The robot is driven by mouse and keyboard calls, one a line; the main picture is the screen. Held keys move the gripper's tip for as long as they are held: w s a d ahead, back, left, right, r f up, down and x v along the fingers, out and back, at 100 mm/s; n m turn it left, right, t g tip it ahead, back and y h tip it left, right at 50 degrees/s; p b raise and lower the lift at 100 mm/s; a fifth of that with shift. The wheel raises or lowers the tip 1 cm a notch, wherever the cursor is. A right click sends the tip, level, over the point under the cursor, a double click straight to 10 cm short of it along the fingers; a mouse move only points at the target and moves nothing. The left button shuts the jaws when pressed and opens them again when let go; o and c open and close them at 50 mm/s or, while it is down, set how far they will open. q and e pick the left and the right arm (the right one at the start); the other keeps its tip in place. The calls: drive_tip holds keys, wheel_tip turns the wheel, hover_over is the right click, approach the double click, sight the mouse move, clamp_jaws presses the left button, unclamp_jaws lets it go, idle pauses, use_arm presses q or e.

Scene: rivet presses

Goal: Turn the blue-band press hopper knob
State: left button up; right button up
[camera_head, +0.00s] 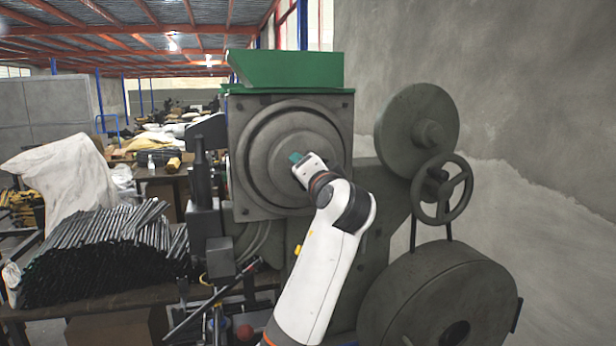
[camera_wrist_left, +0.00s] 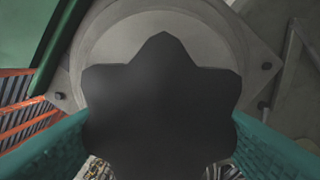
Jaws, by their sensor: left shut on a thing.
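The press (camera_head: 240,130) stands in the middle of the head view, with a round grey plate on its square face and a green hopper (camera_head: 290,70) on top. I cannot make out a blue band on it. My left gripper (camera_head: 295,158) reaches the middle of the round plate, and its hand hides the knob there. In the left wrist view the dark, lobed knob (camera_wrist_left: 162,105) fills the space between the two teal fingers. The gripper is shut on the knob, with the round plate behind. My right gripper is in neither view.
A spoked handwheel (camera_head: 441,190), a round disc (camera_head: 415,125) and a large flywheel (camera_head: 440,300) stand right of my arm. A pile of dark rods (camera_head: 110,255) lies on a table at left. A grey wall closes off the right side.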

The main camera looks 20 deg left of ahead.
use_arm(q)
drive_tip(key=shift+f, duration=0.15)
drive_tip(key=o, duration=1)
drive_tip(key=b+v, duration=0.3)
drive_tip(key=v, duration=0.9)
drive_tip(key=shift+b, duration=0.35)
